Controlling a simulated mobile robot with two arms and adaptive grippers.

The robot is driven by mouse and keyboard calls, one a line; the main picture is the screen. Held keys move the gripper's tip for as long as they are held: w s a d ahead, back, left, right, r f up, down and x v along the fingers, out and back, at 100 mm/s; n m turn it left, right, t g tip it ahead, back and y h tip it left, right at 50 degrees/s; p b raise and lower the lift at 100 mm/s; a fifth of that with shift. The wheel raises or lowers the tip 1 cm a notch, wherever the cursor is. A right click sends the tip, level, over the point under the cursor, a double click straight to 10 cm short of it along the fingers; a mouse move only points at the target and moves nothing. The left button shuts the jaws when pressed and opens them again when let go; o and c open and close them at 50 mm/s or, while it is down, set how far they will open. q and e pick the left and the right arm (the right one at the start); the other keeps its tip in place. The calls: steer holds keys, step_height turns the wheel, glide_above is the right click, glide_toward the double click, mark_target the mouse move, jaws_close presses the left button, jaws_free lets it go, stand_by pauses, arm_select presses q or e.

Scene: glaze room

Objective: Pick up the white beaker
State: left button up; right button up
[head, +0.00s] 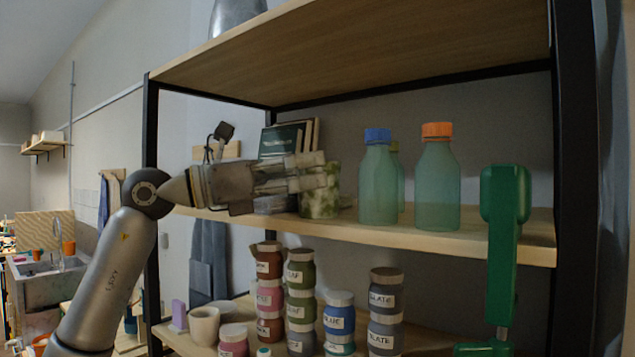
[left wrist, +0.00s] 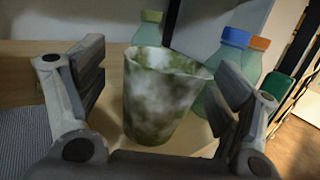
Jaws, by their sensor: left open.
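A beaker mottled white and green (head: 320,203) stands upright on the middle shelf (head: 470,241). My left gripper (head: 318,172) reaches in from the left at the beaker's height and partly covers it. In the left wrist view the beaker (left wrist: 158,95) stands between the two spread fingers of the left gripper (left wrist: 165,78), with a gap visible on each side. The gripper is open and holds nothing. A plain off-white cup (head: 204,326) stands on the lower shelf. My right gripper is not in view.
Green bottles with a blue cap (head: 378,185) and an orange cap (head: 437,185) stand right of the beaker, another behind. A green tool (head: 505,215) is at the right. Stacked jars (head: 300,300) fill the lower shelf.

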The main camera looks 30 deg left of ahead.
arm_select(q)
steer(key=shift+x, duration=1.3)
steer(key=shift+s+a, duration=0.1)
steer(key=shift+s, duration=0.05)
steer(key=c, duration=1.1)
